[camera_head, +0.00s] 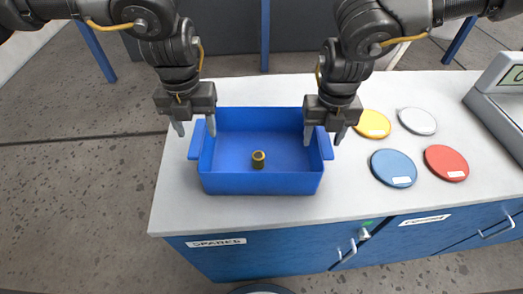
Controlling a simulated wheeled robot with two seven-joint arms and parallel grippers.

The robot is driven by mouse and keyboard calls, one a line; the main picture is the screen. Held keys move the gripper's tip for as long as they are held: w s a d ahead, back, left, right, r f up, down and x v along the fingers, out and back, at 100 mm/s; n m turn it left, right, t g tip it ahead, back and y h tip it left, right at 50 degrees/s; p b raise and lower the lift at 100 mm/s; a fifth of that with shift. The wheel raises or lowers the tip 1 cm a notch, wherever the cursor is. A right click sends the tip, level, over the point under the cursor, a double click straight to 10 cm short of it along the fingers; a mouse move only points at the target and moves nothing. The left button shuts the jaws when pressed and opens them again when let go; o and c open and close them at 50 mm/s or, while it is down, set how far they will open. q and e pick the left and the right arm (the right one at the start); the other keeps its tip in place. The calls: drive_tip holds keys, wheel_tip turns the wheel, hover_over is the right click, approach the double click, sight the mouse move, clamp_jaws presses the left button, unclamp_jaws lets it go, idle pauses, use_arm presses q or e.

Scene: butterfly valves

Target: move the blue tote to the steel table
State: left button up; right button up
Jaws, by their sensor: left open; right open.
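The blue tote (262,184) sits on a light worktop, with a handle at its left and right ends. A small brass-coloured cylindrical part (258,159) stands inside it. My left gripper (196,130) is open over the tote's left end, its fingers close to the left handle (196,140). My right gripper (323,136) is open over the right end, close to the right handle (326,143). I cannot tell whether the fingers touch the handles. I cannot identify a separate steel table in this view.
The worktop (180,212) tops a blue cabinet (270,252) labelled SPARES. Yellow (373,124), white (417,121), blue (393,168) and red (446,163) discs lie right of the tote. A grey device (500,95) stands at the far right. Open floor (75,190) lies left.

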use_arm(q)
drive_tip(key=shift+f, duration=1)
use_arm(e)
drive_tip(key=shift+f, duration=1)
use_arm(q)
drive_tip(key=shift+c, duration=0.3)
use_arm(e)
drive_tip(key=shift+c, duration=0.3)
use_arm(q)
clamp_jaws()
use_arm(e)
clamp_jaws()
